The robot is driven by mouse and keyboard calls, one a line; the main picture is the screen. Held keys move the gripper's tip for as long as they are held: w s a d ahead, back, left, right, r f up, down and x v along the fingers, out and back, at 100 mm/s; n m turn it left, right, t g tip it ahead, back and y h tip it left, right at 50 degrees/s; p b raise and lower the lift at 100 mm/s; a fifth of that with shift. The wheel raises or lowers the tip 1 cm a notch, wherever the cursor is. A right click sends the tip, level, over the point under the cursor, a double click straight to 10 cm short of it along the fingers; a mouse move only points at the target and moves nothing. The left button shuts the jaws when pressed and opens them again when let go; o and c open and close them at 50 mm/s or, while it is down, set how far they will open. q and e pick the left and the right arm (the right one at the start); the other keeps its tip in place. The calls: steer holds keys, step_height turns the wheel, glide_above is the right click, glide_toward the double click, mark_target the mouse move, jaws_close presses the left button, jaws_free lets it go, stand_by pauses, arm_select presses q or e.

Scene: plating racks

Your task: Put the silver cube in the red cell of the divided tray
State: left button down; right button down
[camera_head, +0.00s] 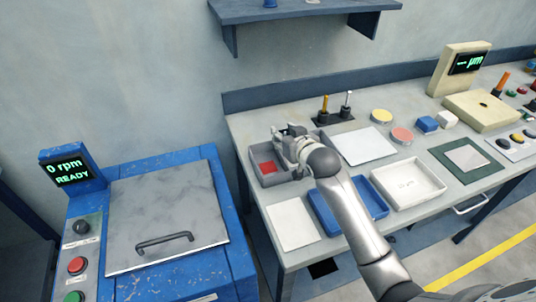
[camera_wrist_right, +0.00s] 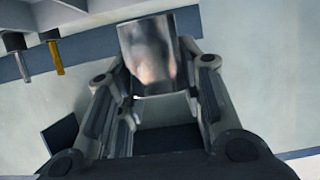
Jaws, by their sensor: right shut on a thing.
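The divided tray (camera_head: 262,181) is grey and stands at the left end of the workbench in the head view. Its red cell (camera_head: 265,167) shows on the left side, and my right gripper (camera_head: 284,143) hides part of the tray. The right gripper is over the tray's far part. In the right wrist view the gripper (camera_wrist_right: 155,75) is shut on the shiny silver cube (camera_wrist_right: 148,52), which sits between its fingertips. The cube is hidden in the head view, so its height above the tray cannot be told. My left gripper is not in view.
A blue tray (camera_head: 322,214), a white bin (camera_head: 408,183) and a white sheet (camera_head: 292,224) lie in front of and right of the divided tray. A black holder (camera_head: 334,119) with upright tools stands just behind. A blue machine (camera_head: 165,170) stands left of the bench.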

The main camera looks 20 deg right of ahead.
steer(key=a+f, duration=0.1)
steer(key=w+a+f, duration=0.1)
steer(key=f, duration=0.1)
steer(key=a+f, duration=0.1)
steer(key=f, duration=0.1)
steer(key=shift+w+a, duration=0.25)
steer(key=shift+a, duration=0.15)
steer(key=f, duration=0.1)
steer(key=f+p, duration=0.1)
steer(key=f, duration=0.1)
steer(key=shift+w+a, duration=0.1)
steer(key=shift+a, duration=0.3)
steer(key=shift+d+f, duration=0.1)
steer(key=shift+f, duration=0.35)
